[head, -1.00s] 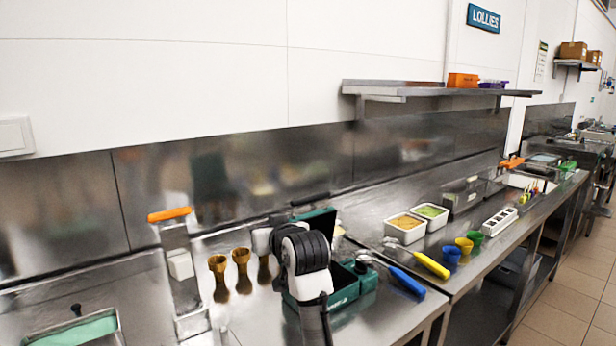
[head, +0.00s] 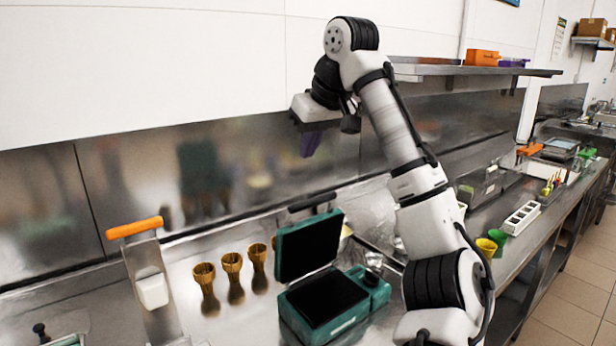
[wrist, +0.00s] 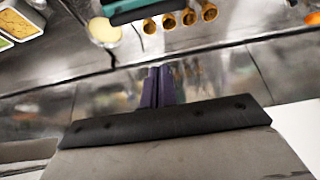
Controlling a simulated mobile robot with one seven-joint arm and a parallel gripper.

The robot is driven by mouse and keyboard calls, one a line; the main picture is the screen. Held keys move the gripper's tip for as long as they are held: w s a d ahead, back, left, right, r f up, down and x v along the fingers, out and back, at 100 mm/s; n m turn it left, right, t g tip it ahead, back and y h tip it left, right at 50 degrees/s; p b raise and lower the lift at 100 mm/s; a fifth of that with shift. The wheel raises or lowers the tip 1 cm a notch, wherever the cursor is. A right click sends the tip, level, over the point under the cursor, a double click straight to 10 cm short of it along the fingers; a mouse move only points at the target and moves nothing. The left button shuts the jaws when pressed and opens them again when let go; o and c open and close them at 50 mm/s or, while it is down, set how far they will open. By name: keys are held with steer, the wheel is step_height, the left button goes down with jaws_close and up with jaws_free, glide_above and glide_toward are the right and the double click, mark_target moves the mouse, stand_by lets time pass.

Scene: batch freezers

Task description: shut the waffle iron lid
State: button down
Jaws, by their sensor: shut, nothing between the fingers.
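The waffle iron (head: 336,307) is a teal box with a dark plate, standing on the steel counter in the head view. Its lid (head: 308,246) is raised, tilted up and back from the base, with a dark inner plate. A teal edge of the waffle iron also shows at the top of the wrist view (wrist: 135,10). My gripper (head: 311,146) is high above and behind the lid, near the wall, apart from it. Its purple fingers (wrist: 158,86) are together in the wrist view, with nothing between them.
Several brown cones (head: 231,263) stand left of the waffle iron. An orange-handled dispenser (head: 151,289) stands further left. A steel shelf (head: 470,70) is on the wall at right. A cream round container (wrist: 104,31) shows in the wrist view.

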steer(key=p, duration=0.3)
glide_above(308, 219)
steer(key=w, duration=0.1)
steer(key=f, duration=0.8)
steer(key=shift+a+f, duration=0.2)
steer(key=shift+f, duration=0.05)
steer(key=shift+s+d+f, duration=0.2)
steer(key=shift+s+d, duration=0.05)
steer(key=shift+s, duration=0.25)
steer(key=shift+f, duration=0.1)
